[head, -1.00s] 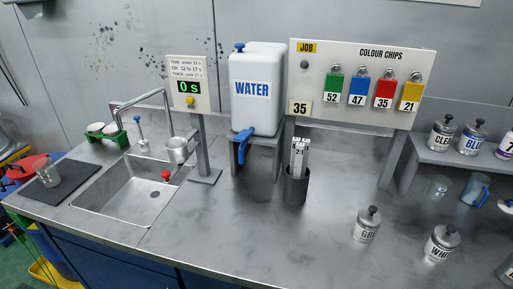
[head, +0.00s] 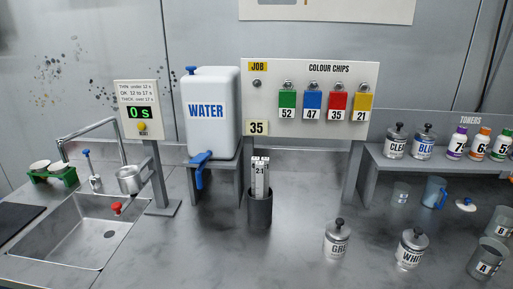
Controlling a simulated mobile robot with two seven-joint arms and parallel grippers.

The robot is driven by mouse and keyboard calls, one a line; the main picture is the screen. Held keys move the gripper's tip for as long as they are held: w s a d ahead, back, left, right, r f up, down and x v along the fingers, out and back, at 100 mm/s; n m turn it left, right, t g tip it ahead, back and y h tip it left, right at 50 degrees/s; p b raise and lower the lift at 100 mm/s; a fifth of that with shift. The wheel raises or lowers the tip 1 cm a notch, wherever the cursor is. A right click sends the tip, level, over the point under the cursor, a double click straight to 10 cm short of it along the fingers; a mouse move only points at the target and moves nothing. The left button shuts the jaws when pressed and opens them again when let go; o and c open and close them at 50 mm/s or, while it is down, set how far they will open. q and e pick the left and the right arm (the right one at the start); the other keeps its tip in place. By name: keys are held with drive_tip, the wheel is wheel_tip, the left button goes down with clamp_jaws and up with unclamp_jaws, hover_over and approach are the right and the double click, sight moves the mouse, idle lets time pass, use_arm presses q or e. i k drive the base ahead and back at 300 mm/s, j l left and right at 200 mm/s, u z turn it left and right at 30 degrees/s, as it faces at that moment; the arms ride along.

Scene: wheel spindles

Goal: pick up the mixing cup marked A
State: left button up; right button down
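The mixing cup marked A (head: 489,256) is a grey, see-through cup with a dark label. It stands upright on the metal counter at the lower right of the head view. Another similar cup (head: 501,222) with a dark label stands just behind it, partly cut off by the right edge; its letter is too small to read surely. Neither of my grippers is in view.
Lidded tins marked WHI (head: 411,249) and GRE (head: 337,239) stand left of the cup.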

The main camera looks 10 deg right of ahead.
sight(489, 254)
drive_tip(key=z, duration=2.05)
